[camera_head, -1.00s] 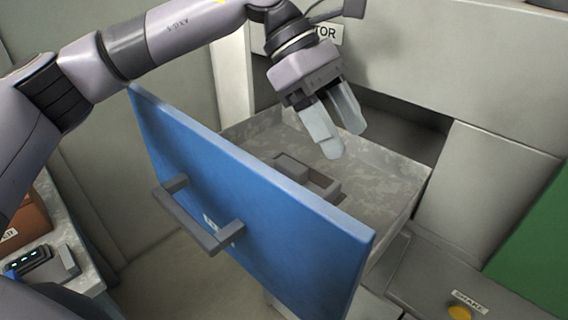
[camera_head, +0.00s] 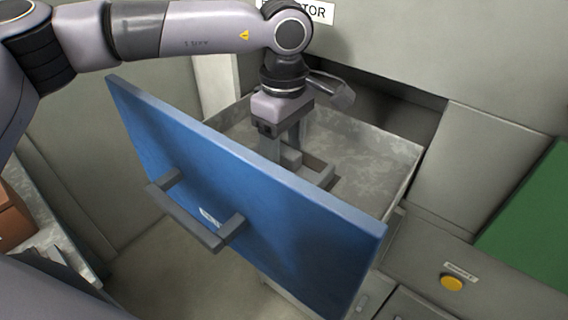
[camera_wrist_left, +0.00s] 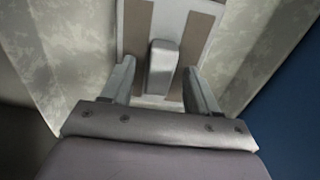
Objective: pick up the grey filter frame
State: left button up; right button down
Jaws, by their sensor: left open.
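The grey filter frame (camera_head: 324,179) lies on the floor of the open drawer, partly hidden by the drawer's blue front and by my gripper. In the left wrist view the frame (camera_wrist_left: 160,18) shows brown panels and a raised grey grip block (camera_wrist_left: 161,70) in the middle. My left gripper (camera_head: 281,148) points down into the drawer over the frame. Its fingers are open, one on each side of the block in the left wrist view, with gaps visible. My right gripper is not in view.
The drawer's blue front (camera_head: 235,190) with its grey handle (camera_head: 190,218) stands near my left gripper. Metal drawer walls (camera_head: 403,182) surround the frame. A yellow button (camera_head: 452,283) is at lower right. The drawer floor right of the frame is clear.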

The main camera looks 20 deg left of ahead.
pick_arm(q)
jog(key=shift+f, duration=0.2)
jog(key=c, duration=1)
grip_shut()
jog(key=shift+r, duration=0.1)
jog(key=shift+r, duration=0.1)
